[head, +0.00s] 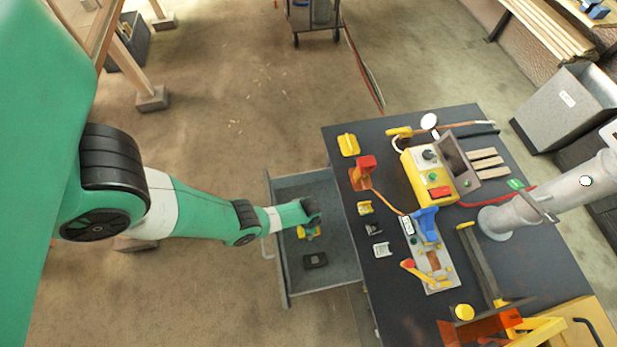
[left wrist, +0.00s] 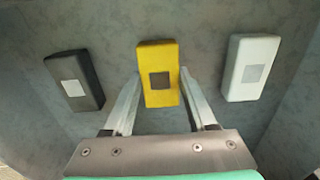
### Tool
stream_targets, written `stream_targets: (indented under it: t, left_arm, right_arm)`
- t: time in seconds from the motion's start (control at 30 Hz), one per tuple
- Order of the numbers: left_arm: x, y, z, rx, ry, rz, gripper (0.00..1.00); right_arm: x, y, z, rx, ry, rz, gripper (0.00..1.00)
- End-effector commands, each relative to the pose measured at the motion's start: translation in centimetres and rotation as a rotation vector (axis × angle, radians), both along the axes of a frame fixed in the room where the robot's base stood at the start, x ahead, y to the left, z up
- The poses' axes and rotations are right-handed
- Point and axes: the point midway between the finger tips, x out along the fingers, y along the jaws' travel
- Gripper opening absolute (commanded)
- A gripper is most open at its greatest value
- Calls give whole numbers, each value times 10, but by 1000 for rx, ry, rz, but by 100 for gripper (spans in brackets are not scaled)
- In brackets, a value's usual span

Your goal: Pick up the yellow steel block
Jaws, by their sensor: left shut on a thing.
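The yellow steel block (left wrist: 160,102) has a dark square on its face and lies in the open grey drawer. In the left wrist view it stands between the two fingers of my left gripper (left wrist: 160,78), which are shut on it. I cannot tell whether it is clear of the drawer floor. In the head view my left gripper (head: 309,229) reaches down into the drawer (head: 276,262), and the arm partly hides the yellow block. My right gripper is not in view.
A black block (left wrist: 75,80) lies to the left and a white block (left wrist: 252,68) to the right in the wrist view, both apart from the fingers. The black block (head: 315,260) also shows in the head view. The dark workbench (head: 385,290) beside the drawer holds machines and clamps.

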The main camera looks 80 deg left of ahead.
Motion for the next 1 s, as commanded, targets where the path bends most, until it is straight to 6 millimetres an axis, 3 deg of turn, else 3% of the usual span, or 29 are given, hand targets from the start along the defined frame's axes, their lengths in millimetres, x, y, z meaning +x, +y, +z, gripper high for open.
stream_targets:
  t: [0.27, 0.63, 1.0]
  left_arm:
    - [0, 0, 19, 0, 0, 0, 0]
    - [0, 0, 93, 0, 0, 0, 0]
    - [0, 0, 115, 0, -1, 0, 0]
  right_arm:
    - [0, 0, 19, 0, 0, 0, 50]
    - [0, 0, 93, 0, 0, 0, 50]
    - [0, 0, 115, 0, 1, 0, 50]
